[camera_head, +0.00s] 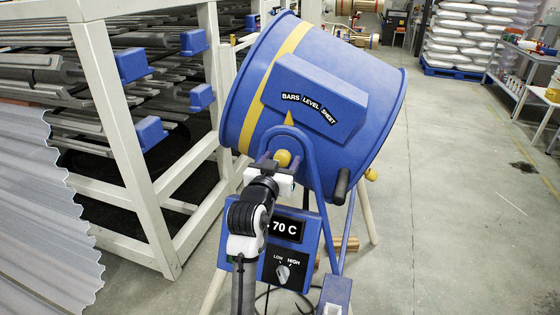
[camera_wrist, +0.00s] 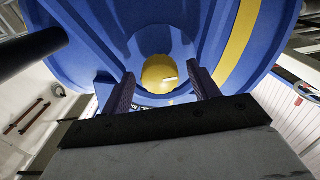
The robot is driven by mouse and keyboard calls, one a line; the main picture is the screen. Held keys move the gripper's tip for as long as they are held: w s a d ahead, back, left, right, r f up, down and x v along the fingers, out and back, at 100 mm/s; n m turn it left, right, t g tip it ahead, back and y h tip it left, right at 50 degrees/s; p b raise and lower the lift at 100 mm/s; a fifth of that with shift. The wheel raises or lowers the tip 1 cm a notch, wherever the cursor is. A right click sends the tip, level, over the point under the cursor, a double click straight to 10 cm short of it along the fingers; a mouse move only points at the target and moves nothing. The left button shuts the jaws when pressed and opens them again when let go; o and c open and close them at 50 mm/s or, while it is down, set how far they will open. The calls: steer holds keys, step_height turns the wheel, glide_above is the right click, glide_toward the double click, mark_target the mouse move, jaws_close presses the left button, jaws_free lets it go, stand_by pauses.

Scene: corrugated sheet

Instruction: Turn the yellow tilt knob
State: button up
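The round yellow tilt knob (camera_head: 283,157) sits on the side of a blue drum (camera_head: 343,150), at the top of its blue support. In the wrist view the knob (camera_wrist: 159,74) lies ahead, between my two dark fingers. My gripper (camera_head: 277,165) is at the knob in the head view, and its fingers (camera_wrist: 164,80) are open with a gap on each side of the knob. I cannot tell how deep the knob sits between them. A yellow pointer (camera_head: 290,118) above the knob points up towards LEVEL on the label plate (camera_head: 309,103), which reads BARS, LEVEL, SHEET.
Below the knob is a control box with a 70 C display (camera_head: 286,228) and a LOW/HIGH dial (camera_head: 283,271). A black handle (camera_head: 341,187) sticks out at the right. A white rack (camera_head: 130,125) and corrugated sheets (camera_head: 40,205) stand left.

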steer(key=c, duration=0.9)
steer(key=shift+f+m+b, duration=0.1)
steer(key=shift+m+b, duration=0.2)
steer(key=shift+b, duration=0.25)
steer(key=m+b, duration=0.2)
steer(key=b, duration=0.2)
steer(key=shift+f+m, duration=0.2)
steer(key=shift+m, duration=0.2)
steer(key=m+b, duration=0.5)
steer(key=b, duration=0.1)
steer(key=m+b, duration=0.4)
steer(key=shift+m, duration=0.4)
steer(key=m+b, duration=0.3)
steer(key=m, duration=0.1)
steer(key=shift+r+m, duration=0.15)
steer(key=shift+m, duration=0.15)
